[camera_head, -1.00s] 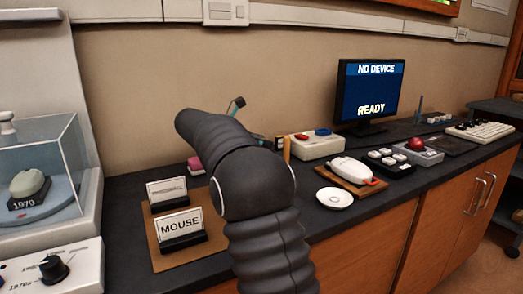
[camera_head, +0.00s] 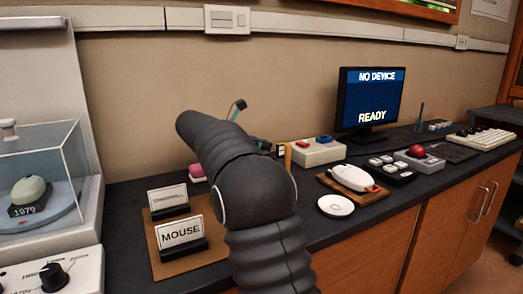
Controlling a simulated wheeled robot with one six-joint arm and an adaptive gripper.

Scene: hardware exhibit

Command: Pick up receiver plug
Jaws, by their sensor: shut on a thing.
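My black ribbed arm reaches over the counter and hides most of my gripper (camera_head: 262,144). Only a small dark and teal part shows past the arm, low over the counter near the wall. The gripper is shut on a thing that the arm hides. I cannot make out the receiver plug itself in this view. A white mouse (camera_head: 350,176) with a red-orange front part lies on a brown board right of my arm. The monitor (camera_head: 372,98) behind it reads "NO DEVICE" and "READY".
A beige box (camera_head: 317,153) with red and blue tops stands beyond my arm. A white round dish (camera_head: 336,206) lies nearer. "MOUSE" sign (camera_head: 181,234) and glass case (camera_head: 45,165) stand left. A red trackball (camera_head: 417,152), black keypad (camera_head: 389,169) and keyboard (camera_head: 481,138) are right.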

